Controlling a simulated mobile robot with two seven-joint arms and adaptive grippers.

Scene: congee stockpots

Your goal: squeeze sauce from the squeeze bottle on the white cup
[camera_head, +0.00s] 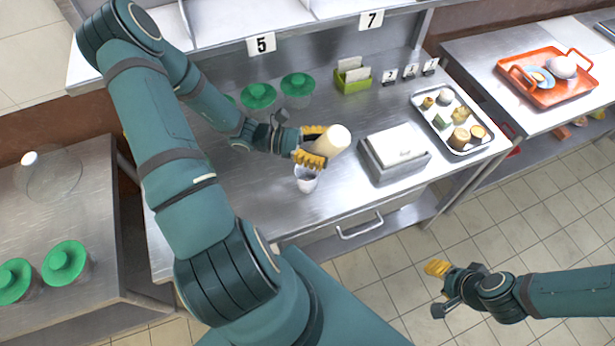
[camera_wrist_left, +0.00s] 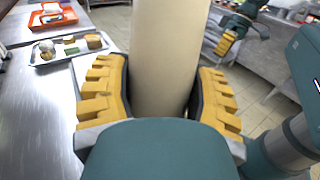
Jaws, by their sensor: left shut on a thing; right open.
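The squeeze bottle (camera_head: 333,140) is cream-coloured and is held by my left gripper (camera_head: 312,147), with yellow fingers on both sides of it. In the head view the bottle is tilted above and near the white cup. The bottle's body (camera_wrist_left: 166,60) fills the middle of the left wrist view, between the yellow fingers of my left gripper (camera_wrist_left: 165,95). The white cup (camera_head: 306,180) stands on the steel counter, just below the left gripper; its upper part is partly covered by the fingers. My right gripper (camera_head: 437,287) is open and empty, over the floor at the lower right.
A grey napkin box (camera_head: 394,154) stands right of the cup. A metal tray (camera_head: 480,142) with several food pieces lies further right, and an orange tray (camera_head: 545,97) on the other counter. Green-lidded containers (camera_head: 258,96) and a green card holder (camera_head: 352,80) stand behind.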

